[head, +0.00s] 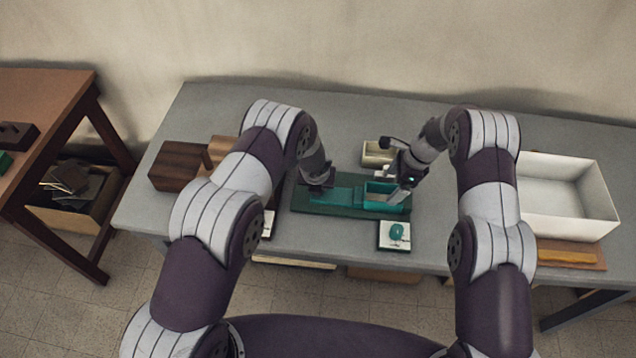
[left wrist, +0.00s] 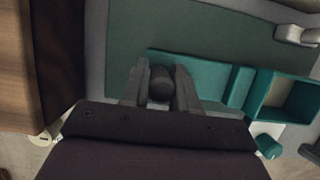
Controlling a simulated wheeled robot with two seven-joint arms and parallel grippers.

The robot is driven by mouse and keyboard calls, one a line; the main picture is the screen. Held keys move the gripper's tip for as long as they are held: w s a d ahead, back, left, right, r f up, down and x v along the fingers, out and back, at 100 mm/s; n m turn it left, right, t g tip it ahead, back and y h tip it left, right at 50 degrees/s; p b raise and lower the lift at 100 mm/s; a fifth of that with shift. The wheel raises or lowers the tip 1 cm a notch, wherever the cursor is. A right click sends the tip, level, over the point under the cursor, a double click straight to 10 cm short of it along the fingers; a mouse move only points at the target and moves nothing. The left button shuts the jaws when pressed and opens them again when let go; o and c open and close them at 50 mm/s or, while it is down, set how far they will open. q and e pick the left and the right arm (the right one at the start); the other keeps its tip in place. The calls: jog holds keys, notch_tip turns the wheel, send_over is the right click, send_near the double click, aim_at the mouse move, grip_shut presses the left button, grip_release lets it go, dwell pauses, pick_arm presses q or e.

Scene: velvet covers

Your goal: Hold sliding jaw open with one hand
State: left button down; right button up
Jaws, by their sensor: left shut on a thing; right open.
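A dark green base (head: 310,205) lies on the grey table and carries a teal sliding jaw (head: 343,194) and an open teal box (head: 384,208) to its right. In the left wrist view the jaw (left wrist: 195,72) ends in a raised block close to the box (left wrist: 262,92), with a narrow gap between. My left gripper (head: 319,186) is at the jaw's left end. In the left wrist view its fingers (left wrist: 160,85) are shut on a dark round knob (left wrist: 161,84). My right gripper (head: 401,186) is open over the box's right side; its fingertips are small and partly hidden.
A small cream box (head: 376,152) stands behind the base. A white card with a teal piece (head: 394,235) lies in front. A large white tray (head: 567,233) is at the right and dark wooden blocks (head: 176,167) at the left. The table's front edge is close.

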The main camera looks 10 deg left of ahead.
pick_arm(q)
jog(key=shift+a, duration=1.6)
dwell(0.4)
